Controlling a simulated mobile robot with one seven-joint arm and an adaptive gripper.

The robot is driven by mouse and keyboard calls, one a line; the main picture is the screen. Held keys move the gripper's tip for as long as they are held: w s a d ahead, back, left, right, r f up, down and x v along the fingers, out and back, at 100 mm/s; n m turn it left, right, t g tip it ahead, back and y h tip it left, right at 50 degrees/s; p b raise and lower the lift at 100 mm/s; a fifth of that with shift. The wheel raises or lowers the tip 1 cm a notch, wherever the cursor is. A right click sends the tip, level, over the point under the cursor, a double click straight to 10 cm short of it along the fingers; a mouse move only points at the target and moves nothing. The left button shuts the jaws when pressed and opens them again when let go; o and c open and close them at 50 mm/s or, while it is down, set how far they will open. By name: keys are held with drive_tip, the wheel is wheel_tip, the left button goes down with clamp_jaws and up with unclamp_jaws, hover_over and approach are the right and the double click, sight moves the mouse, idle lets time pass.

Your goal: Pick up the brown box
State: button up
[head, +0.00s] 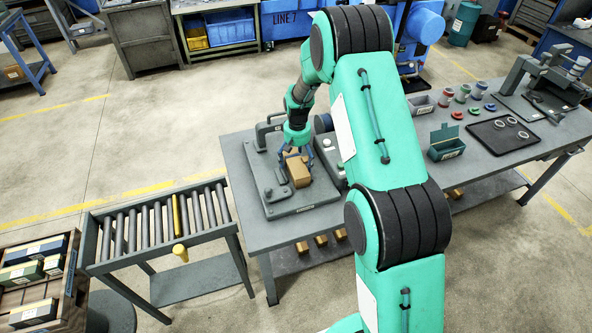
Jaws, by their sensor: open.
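The brown box (298,170) stands on the grey plate of a fixture (303,207) at the left end of the workbench. My gripper (296,160) is at the box, with its blue fingers around the upper part. The fingers are open. I cannot tell from this view whether either finger touches the box.
A roller conveyor (160,226) stands left of the workbench (470,156). A green open box (446,142), a black tray (503,134) with rings and several small coloured parts lie to the right. Small brown blocks (321,241) sit on the lower shelf.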

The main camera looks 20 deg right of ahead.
drive_tip(key=c, duration=1.3)
drive_tip(key=shift+o, duration=0.2)
drive_tip(key=shift+r, duration=0.1)
drive_tip(key=shift+r, duration=1.65)
drive_tip(key=s, duration=0.5)
drive_tip(key=s+a+r, duration=0.1)
drive_tip(key=s, duration=1)
drive_tip(key=shift+a+r+p, duration=0.25)
drive_tip(key=shift+a+p, duration=0.1)
drive_tip(key=shift+p, duration=0.05)
